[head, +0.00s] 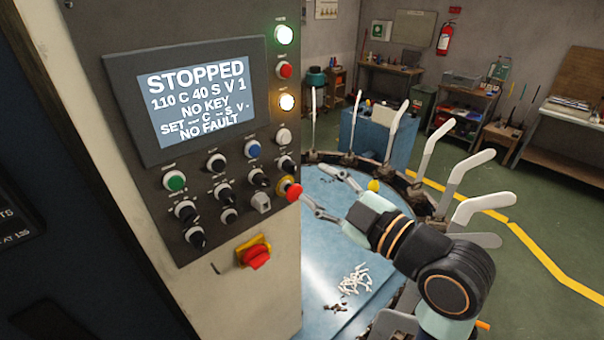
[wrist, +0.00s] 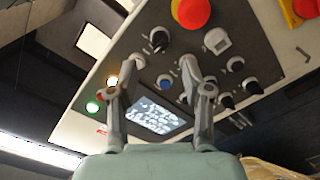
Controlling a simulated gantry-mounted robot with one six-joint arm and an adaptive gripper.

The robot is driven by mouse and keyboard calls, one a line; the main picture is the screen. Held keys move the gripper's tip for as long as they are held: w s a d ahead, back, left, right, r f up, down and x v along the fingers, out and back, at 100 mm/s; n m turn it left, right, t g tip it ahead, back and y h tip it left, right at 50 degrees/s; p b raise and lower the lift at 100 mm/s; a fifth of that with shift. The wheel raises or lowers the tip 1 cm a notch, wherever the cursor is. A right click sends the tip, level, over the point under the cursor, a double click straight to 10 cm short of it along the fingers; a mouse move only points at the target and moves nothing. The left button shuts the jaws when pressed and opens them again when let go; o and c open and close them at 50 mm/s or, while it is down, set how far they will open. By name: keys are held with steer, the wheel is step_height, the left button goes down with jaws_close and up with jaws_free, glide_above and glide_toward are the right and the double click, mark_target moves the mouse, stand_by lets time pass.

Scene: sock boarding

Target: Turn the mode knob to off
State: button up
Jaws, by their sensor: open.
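The control panel (head: 150,190) carries several black selector knobs; their labels are too small to read, so I cannot tell which is the mode knob. One black knob (head: 286,165) sits just above the red mushroom button (head: 293,191). It also shows in the wrist view (wrist: 158,41), beyond and between my fingertips. My gripper (head: 316,190) is open and empty, just right of the panel in the head view. In the wrist view, my gripper (wrist: 158,64) faces the panel, fingers spread. I see no clear contact with a knob.
The display (head: 195,100) reads STOPPED, NO KEY and NO FAULT. A grey key switch (head: 261,203) and a red switch on yellow (head: 256,254) lie close by. Pale leg forms (head: 467,170) stand around the blue table (head: 320,240), which holds scattered white pieces (head: 355,280).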

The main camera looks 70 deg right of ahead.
steer(key=v, duration=0.5)
steer(key=shift+s+a, duration=0.1)
steer(key=shift+s, duration=0.05)
steer(key=shift+s, duration=0.1)
stand_by(0.3)
